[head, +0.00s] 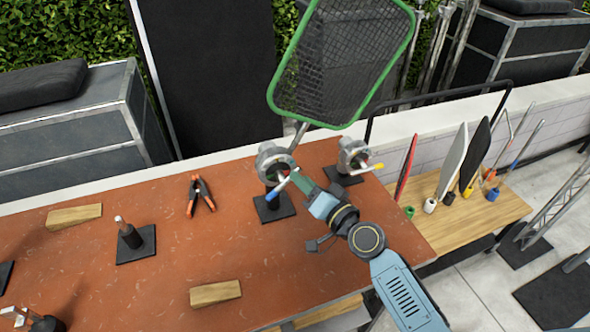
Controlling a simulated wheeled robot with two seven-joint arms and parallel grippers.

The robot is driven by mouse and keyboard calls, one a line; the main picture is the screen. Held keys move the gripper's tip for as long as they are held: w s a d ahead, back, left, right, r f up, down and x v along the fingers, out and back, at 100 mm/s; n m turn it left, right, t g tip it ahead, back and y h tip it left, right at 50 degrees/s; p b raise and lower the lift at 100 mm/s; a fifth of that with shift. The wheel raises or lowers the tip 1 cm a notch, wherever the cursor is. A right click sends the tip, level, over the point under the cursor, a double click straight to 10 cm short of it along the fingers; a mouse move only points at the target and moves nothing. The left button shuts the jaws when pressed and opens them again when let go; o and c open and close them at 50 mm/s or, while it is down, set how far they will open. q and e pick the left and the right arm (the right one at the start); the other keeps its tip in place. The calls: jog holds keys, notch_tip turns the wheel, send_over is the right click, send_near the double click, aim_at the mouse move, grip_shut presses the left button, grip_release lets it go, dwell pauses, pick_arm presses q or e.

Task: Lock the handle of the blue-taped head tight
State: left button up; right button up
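The blue-taped head (272,160) is a grey metal grip head on a black square base on the orange-brown table. Its handle (277,190) has a blue end and points down and left. A green-framed mesh panel (345,58) rises above the head on a rod. My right gripper (296,181) reaches in from the lower right, with its fingertips close beside the handle. Whether it touches the handle or is open or shut is too small to tell. My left gripper cannot be made out.
A second head (352,153) with a yellow-ended handle stands close by on the right. Orange-handled clamp (200,194), wooden wedges (215,292), and a small stand (131,236) lie to the left. Flags stand on the wooden bench (455,222) at right.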

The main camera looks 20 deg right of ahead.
aim_at(282, 179)
jog(key=shift+x, duration=1.9)
jog(key=shift+c, duration=0.4)
grip_shut()
